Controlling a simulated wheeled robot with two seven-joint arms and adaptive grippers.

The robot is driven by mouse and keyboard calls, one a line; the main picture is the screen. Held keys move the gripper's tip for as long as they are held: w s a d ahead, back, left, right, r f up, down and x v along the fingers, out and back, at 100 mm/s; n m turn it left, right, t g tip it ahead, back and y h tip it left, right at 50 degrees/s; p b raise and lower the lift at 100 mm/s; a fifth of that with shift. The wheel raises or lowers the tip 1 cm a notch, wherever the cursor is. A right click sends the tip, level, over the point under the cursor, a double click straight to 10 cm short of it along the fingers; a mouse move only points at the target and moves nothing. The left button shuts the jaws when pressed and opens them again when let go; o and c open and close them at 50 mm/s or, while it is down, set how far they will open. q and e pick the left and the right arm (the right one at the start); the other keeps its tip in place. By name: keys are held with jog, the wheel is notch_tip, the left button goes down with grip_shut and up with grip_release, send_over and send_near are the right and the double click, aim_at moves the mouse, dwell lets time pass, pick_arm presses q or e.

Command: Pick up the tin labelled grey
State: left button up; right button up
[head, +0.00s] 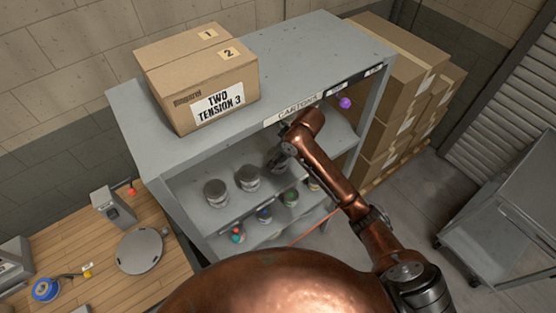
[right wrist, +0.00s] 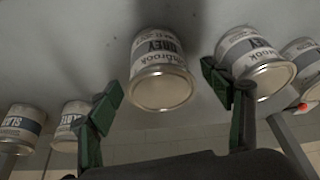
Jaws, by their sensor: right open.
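The tin labelled grey (right wrist: 160,70) shows in the middle of the right wrist view, which looks upside down, with its label letters inverted. My right gripper (right wrist: 163,82) is open, with one green finger on each side of this tin and gaps between. The right finger is close to, or overlaps in view, a neighbouring tin (right wrist: 255,62). In the head view my right gripper (head: 277,160) reaches into the rack's upper shelf, and my arm partly hides the spot. I cannot tell the grey tin there. My left gripper is not in view.
Two grey-lidded tins (head: 215,192) stand left of my right gripper on the shelf. Coloured tins (head: 290,197) stand on the shelf below. The rack top (head: 300,55) overhangs and bears a cardboard box (head: 196,75).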

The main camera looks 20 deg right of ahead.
jog(key=shift+c, duration=0.6)
jog(key=shift+w+f, duration=0.1)
jog(key=c, duration=1.3)
jog(key=shift+r, duration=0.2)
